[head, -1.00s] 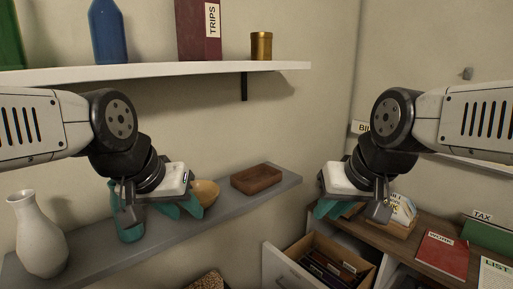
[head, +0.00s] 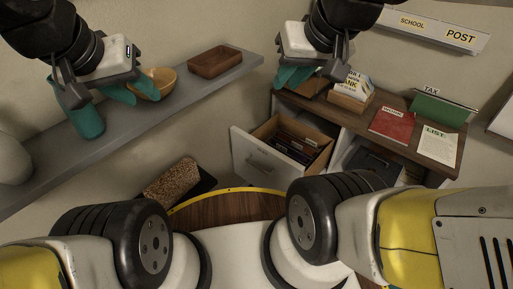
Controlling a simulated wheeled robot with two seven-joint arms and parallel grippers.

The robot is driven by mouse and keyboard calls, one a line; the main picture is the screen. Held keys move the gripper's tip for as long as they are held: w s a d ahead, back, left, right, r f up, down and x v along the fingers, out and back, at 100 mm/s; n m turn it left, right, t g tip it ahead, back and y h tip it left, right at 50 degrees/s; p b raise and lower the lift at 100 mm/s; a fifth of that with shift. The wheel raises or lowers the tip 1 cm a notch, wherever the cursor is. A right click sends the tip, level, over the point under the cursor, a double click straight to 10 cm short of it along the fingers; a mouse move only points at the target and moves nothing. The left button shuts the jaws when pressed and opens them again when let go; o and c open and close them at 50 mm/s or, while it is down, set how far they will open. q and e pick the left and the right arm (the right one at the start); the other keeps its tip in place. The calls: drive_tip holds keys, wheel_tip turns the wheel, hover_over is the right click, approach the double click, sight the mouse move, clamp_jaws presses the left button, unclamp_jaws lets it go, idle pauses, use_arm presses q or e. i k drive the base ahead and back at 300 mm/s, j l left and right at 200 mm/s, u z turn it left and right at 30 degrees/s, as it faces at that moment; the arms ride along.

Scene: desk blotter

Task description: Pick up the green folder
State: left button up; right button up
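My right gripper (head: 294,76) is at the top middle, left of the desktop and apart from the folder. Its teal fingers overlap in this view, so their gap is hidden.
The red WORK folder (head: 392,125) and white LIST sheet (head: 438,145) lie beside the green folder. A card box (head: 351,97) stands left of them. An open drawer (head: 262,158) juts out below.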

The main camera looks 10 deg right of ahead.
sight(426, 104)
drive_tip(key=z, duration=1.95)
drive_tip(key=i+l+z, duration=0.3)
drive_tip(key=i, duration=0.65)
drive_tip(key=i+z, duration=0.25)
drive_tip(key=i, duration=0.7)
